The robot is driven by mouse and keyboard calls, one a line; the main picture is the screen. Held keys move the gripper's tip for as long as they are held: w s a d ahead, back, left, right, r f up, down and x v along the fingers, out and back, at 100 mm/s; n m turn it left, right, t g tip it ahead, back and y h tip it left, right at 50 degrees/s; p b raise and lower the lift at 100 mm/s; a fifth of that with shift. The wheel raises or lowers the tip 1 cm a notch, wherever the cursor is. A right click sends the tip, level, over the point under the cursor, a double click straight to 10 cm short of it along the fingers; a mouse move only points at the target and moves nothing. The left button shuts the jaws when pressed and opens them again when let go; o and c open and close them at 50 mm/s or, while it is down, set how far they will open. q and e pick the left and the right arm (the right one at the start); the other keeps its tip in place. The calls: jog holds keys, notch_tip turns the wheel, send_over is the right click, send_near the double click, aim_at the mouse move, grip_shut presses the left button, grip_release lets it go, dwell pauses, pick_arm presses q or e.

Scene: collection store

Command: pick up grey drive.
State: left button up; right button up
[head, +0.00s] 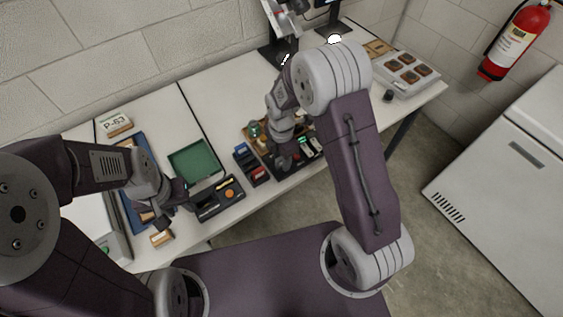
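My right gripper (284,164) points down over a dark tray (282,176) that holds several small items, some pale and green. Its fingertips are dark against the tray and partly hidden by the wrist, so I cannot tell whether they hold anything. I cannot pick out the grey drive for certain; it may be among these small items or hidden by my gripper. My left gripper (172,208) is over the table at the left, beside a blue tray (134,205). Its two dark fingers look apart, with nothing visible between them.
Blue and red items (250,165) sit left of the dark tray. A P-63 sign (115,124) stands at the back left.

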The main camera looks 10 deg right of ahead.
grip_shut()
jog(key=shift+r, duration=0.2)
notch_tip(320, 180, up, 4)
jog(key=shift+r+p, duration=0.1)
jog(key=shift+p, duration=0.2)
jog(key=s+d+r, duration=0.2)
jog(key=d+r, duration=0.4)
jog(key=d, duration=0.5)
jog(key=shift+s+d+r, duration=0.2)
jog(key=shift+s, duration=0.2)
